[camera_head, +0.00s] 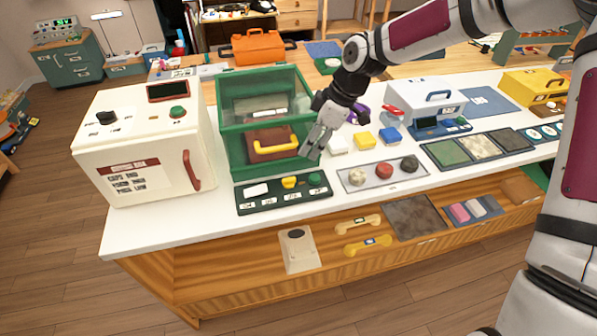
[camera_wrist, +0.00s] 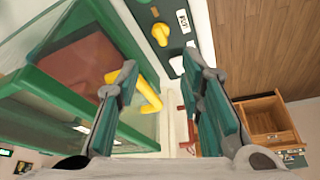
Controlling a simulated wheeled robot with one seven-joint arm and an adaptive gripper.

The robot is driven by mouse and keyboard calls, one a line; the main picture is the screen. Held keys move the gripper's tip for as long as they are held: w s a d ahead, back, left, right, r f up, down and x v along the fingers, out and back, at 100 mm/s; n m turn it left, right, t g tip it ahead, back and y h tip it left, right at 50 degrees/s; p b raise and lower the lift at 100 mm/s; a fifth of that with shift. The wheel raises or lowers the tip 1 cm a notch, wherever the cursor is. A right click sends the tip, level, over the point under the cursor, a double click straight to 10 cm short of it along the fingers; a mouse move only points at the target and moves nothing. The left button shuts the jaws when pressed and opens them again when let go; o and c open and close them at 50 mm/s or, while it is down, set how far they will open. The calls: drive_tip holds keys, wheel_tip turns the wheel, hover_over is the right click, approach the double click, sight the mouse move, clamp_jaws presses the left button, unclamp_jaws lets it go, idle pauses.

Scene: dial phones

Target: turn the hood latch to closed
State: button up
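The green hood (camera_head: 262,83) is a glass-sided box on the white counter, and its lower front has a yellow bar handle (camera_head: 276,149). A dark green panel (camera_head: 262,208) in front of it carries a yellow knob (camera_head: 289,182), a white block and a green button. I cannot tell for sure which part is the hood latch. In the wrist view the yellow handle (camera_wrist: 148,94) shows beside the left finger, and the yellow knob (camera_wrist: 160,34) lies beyond the fingertips. My gripper (camera_head: 312,150) is open and empty, just right of the hood's front; its fingers (camera_wrist: 162,65) stand wide apart.
A white oven-like box (camera_head: 140,140) with a red handle stands left of the hood. A tray with several round stones (camera_head: 384,172) lies to the right of the panel. White, yellow and blue blocks (camera_head: 362,139) sit behind it. A shelf with handsets (camera_head: 358,224) is below the counter.

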sight(290, 178)
drive_tip(key=x, duration=1.3)
drive_tip(key=shift+f, duration=0.35)
drive_tip(key=shift+c, duration=0.6)
